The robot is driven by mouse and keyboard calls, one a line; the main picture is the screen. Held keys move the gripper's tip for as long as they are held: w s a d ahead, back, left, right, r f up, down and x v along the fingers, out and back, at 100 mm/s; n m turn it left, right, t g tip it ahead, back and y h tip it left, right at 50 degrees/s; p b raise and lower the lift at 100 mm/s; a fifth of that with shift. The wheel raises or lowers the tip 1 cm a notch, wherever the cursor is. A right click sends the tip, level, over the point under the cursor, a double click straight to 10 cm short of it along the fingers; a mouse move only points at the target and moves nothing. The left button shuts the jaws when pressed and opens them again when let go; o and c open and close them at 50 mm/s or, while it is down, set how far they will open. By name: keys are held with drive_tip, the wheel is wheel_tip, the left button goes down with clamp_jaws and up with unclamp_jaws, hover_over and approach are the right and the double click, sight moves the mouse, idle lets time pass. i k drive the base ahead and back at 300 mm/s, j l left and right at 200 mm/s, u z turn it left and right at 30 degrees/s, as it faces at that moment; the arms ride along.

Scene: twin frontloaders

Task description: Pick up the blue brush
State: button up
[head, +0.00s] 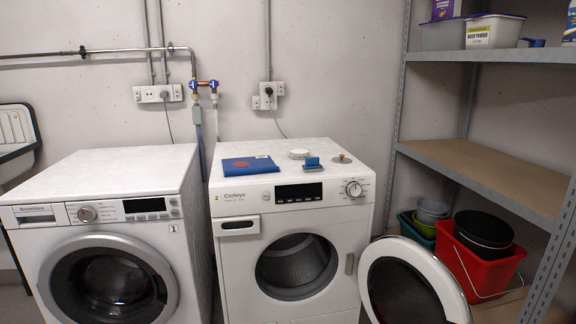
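A small blue object (312,164), which looks like the blue brush, lies on top of the right-hand white machine (228,207). It sits near the middle of the top, just behind the control panel. It is too small to make out bristles or a handle clearly. A flat blue item with a red mark (249,166) lies to its left, apart from it. A small round whitish item (299,154) is just behind it. My gripper is not in this view.
The right machine's round door (455,279) hangs wide open. A beige knob-like item (341,158) sits on its top. The closed left washer (110,165) stands beside it. Metal shelving (487,175) stands at right, with a red bucket (470,272) below. Pipes (193,65) run along the wall.

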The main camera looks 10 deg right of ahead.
sight(312, 164)
drive_tip(key=i+l+z, duration=0.35)
drive_tip(key=i, duration=0.25)
drive_tip(key=i+l+z, duration=0.2)
drive_tip(key=i+z, duration=0.15)
drive_tip(key=i, duration=0.3)
drive_tip(key=i+z, duration=0.35)
drive_tip(key=i, duration=0.35)
